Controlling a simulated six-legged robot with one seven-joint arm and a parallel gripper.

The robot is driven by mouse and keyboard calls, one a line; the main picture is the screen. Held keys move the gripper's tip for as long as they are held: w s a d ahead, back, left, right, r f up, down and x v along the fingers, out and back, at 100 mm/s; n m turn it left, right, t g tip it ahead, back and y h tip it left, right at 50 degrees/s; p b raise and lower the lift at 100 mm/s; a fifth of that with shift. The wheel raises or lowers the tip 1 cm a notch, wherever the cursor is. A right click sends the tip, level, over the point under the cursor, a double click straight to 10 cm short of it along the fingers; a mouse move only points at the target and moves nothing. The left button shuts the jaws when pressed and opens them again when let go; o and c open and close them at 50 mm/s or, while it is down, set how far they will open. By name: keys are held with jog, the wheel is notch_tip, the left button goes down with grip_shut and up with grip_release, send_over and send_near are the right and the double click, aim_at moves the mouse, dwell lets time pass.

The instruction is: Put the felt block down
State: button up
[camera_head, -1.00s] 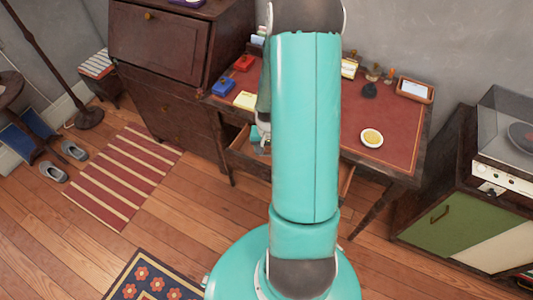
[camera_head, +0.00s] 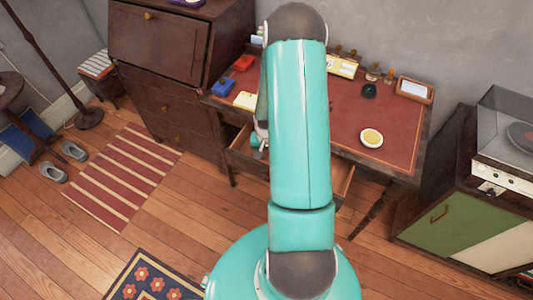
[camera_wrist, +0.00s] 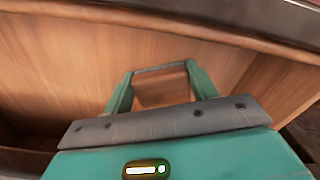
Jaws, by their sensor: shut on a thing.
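In the wrist view my gripper (camera_wrist: 161,76) is shut on the felt block (camera_wrist: 162,91), a brown block with a grey strip along its far edge. The block sits between the two teal fingers, over the pale wooden inside of an open drawer (camera_wrist: 60,60). I cannot tell whether it touches the drawer floor. In the head view the open drawer (camera_head: 241,157) juts from the front of the desk. There my arm hides the block and most of my gripper.
The red-topped desk (camera_head: 335,125) carries a yellow round dish (camera_head: 371,138), a dark inkwell-like object (camera_head: 369,90), a framed tablet-like item (camera_head: 415,89), and red (camera_head: 243,63) and blue (camera_head: 223,87) boxes at left. A wooden cabinet (camera_head: 165,90) stands left; a record player cabinet (camera_head: 440,215) stands right.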

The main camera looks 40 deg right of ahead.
jog(key=shift+s+a+f, duration=0.1)
jog(key=shift+f, duration=0.1)
jog(key=shift+s+a+f, duration=0.1)
jog(key=shift+a+f, duration=0.1)
jog(key=shift+f, duration=0.15)
jog(key=o, duration=1.2)
jog(key=shift+o, duration=0.4)
notch_tip(320, 180, up, 13)
jog(key=shift+d+r, duration=0.15)
jog(key=shift+r, duration=0.05)
notch_tip(320, 180, up, 9)
jog(key=n, duration=0.2)
send_over(265, 154)
jog(key=w+a, duration=0.2)
jog(key=a, duration=0.3)
jog(key=s+a+r+n+t+h, duration=0.1)
jog(key=a+r+n+t, duration=0.1)
jog(key=a+r, duration=0.6)
jog(key=s+a+r+n+t+y, duration=0.1)
jog(key=s+a+r+n+t, duration=0.2)
jog(key=s+a+r, duration=0.8)
notch_tip(265, 154, up, 3)
jog(key=a+n, duration=0.2)
jog(key=shift+s+a+n, duration=0.25)
jog(key=shift+a+n, duration=0.05)
